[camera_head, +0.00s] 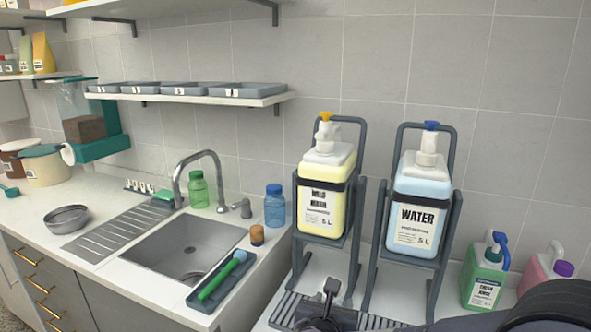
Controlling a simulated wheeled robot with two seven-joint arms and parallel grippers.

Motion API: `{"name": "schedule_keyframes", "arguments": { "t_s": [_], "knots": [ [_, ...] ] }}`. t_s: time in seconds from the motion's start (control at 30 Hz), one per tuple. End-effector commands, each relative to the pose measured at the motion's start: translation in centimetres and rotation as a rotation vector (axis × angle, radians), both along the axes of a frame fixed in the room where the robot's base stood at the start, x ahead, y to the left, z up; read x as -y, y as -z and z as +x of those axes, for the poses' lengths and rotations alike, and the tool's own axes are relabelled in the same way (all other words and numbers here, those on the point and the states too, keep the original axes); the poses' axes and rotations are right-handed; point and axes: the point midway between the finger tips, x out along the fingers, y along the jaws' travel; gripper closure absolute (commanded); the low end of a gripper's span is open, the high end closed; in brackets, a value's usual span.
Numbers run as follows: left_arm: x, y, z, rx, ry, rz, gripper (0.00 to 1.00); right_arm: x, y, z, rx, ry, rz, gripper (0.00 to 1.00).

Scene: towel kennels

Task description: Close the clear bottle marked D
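I cannot read a D on any bottle here. A see-through green bottle (198,190) stands behind the sink, with a green top. A see-through blue bottle (274,207) with a blue top stands right of the tap. A small brown-orange piece (257,236) sits at the sink's right edge; I cannot tell whether it is a cap. A dark gripper-like shape, seemingly my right gripper (325,303), is at the bottom over the slotted tray, apart from these bottles. Its fingers are not clear. My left gripper is not in view.
A sink (190,240) and tap (192,170) are at centre left. A tray (215,287) holds a green-handled brush. Large yellow (325,200) and pale blue WATER (419,210) pump containers stand in racks. Green (483,280) and pink jugs (540,268) stand at right.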

Motion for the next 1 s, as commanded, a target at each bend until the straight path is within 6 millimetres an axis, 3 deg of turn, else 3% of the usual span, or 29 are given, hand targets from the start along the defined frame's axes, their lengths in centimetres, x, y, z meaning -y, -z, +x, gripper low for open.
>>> {"name": "schedule_keyframes", "arguments": {
  "t_s": [0.03,0.1,0.2,0.33,0.47,0.8,1.0],
  "knots": [
    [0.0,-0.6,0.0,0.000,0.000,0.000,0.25,3.1,0.7,0.5,-0.009,0.016,-0.004,0.91],
    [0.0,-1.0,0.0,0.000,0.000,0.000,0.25,6.4,2.0,0.7,-0.011,0.018,-0.003,0.91],
    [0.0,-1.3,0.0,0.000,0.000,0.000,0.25,9.4,3.5,0.4,-0.009,0.015,-0.001,0.91],
    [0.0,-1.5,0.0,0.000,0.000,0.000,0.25,11.6,4.8,-0.1,-0.005,0.012,0.000,0.91],
    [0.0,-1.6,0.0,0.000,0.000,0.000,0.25,12.5,5.3,-0.4,-0.002,0.009,0.001,0.91],
    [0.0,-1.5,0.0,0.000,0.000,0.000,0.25,12.4,5.3,-0.4,0.001,0.004,0.000,0.91],
    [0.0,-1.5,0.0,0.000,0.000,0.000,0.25,10.2,4.8,-1.2,0.002,-0.072,0.001,0.91]
  ]
}}
